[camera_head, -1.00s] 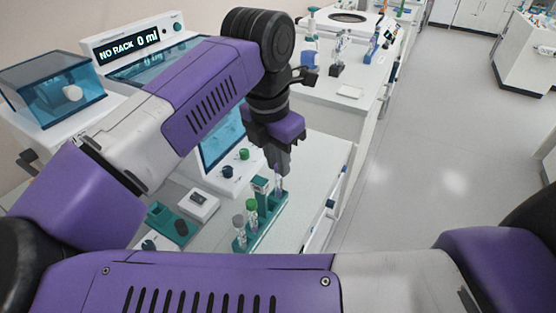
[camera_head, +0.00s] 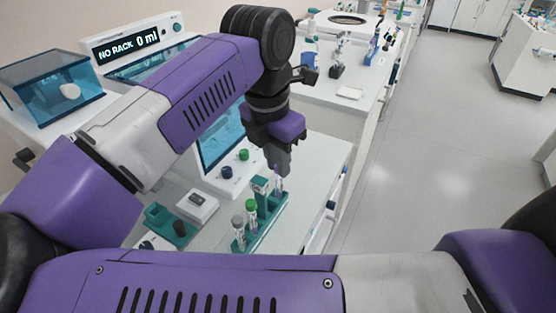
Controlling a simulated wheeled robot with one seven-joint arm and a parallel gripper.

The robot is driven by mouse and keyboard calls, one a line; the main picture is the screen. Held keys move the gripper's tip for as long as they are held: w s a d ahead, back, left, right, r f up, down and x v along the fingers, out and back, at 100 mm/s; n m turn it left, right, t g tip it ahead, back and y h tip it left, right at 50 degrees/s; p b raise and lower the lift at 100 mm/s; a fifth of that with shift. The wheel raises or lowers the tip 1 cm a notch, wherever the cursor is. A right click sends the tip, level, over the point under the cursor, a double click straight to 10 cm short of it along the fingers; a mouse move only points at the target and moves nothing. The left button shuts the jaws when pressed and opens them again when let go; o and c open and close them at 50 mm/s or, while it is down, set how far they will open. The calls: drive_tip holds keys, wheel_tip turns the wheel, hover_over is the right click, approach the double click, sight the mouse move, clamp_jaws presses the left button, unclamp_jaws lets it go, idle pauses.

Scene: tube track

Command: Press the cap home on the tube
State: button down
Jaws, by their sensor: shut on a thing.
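A green rack (camera_head: 268,228) stands on the white bench and holds several upright tubes. One tube has a grey cap (camera_head: 237,220) and one has a green cap (camera_head: 251,204). A slim purple-tinted tube (camera_head: 278,186) stands at the rack's far end, right under my gripper. My gripper (camera_head: 280,168) points down over that tube, with its fingers shut. The cap between the fingers is hidden, and I cannot tell how far it sits on the tube.
A screened device (camera_head: 222,140) with dark blue and green knobs stands just left of my gripper. A small white box (camera_head: 198,205) and a teal holder (camera_head: 165,220) lie left of the rack. Bench is clear right of the rack.

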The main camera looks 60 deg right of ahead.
drive_tip(key=shift+f+b, duration=0.3)
drive_tip(key=shift+b, duration=0.05)
idle(0.3)
drive_tip(key=c, duration=1.3)
unclamp_jaws()
drive_tip(key=shift+w+a+r, duration=0.1)
drive_tip(key=shift+a+r, duration=0.1)
drive_tip(key=shift+r, duration=1.1)
drive_tip(key=shift+a+r, duration=0.15)
drive_tip(key=shift+r, duration=1.15)
drive_tip(key=shift+w+a+r, duration=0.1)
drive_tip(key=shift+a+r, duration=0.1)
drive_tip(key=shift+r, duration=1.1)
drive_tip(key=shift+s, duration=0.1)
